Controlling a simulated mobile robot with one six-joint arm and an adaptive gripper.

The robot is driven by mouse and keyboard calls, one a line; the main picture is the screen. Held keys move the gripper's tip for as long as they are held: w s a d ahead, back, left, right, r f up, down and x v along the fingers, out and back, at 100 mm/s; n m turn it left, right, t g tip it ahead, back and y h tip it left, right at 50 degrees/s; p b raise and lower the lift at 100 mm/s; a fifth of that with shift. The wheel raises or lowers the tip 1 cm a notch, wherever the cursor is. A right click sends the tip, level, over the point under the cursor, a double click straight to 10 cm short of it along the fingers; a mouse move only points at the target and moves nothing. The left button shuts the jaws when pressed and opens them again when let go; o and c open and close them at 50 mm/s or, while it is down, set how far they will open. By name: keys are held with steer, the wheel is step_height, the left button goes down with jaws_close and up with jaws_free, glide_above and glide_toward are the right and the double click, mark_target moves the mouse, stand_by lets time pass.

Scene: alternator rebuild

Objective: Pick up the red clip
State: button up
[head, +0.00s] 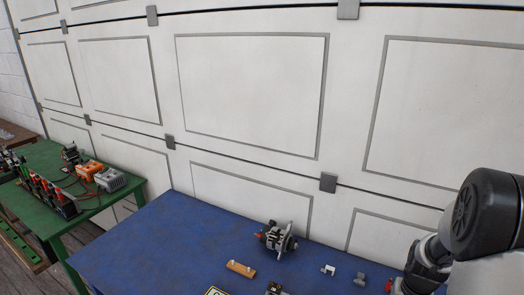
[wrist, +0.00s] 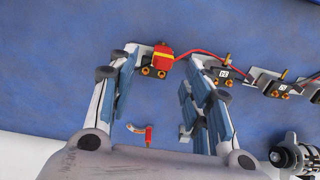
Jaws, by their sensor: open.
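A red block-like clip (wrist: 162,58) sits in a grey bracket with brass terminals on the blue bench, in the upper middle of the wrist view. A red wire (wrist: 200,57) runs right from it. In the head view a small red piece (head: 388,285) shows at the bottom right, close to my arm. My gripper (wrist: 163,60) is open, with one finger on each side of the red clip and gaps between. I cannot tell its height above the clip. A smaller red-ended piece (wrist: 149,134) with a tan curved part lies between the fingers, nearer the palm.
Several bracketed terminal blocks (wrist: 222,77) stand to the right of the clip. An alternator (head: 277,237) and a tan cylinder (head: 241,268) rest on the blue bench (head: 150,240). A green table (head: 120,190) with equipment stands at left. The bench's left part is clear.

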stand_by(0.4)
steer(key=shift+r, duration=0.25)
steer(key=s+a+r+t+h+b, duration=0.2)
steer(key=s+a+r+t+b, duration=0.3)
steer(key=r, duration=0.5)
steer(key=shift+g, duration=0.7)
steer(key=b+x, duration=0.1)
steer(key=x, duration=0.4)
steer(key=d+b+x, duration=0.1)
steer(key=b+x, duration=0.1)
steer(key=x, duration=0.4)
steer(key=b+x, duration=0.2)
steer(key=x, duration=0.4)
steer(key=shift+d, duration=0.4)
steer(key=shift+h, duration=0.3)
steer(key=c, duration=0.8)
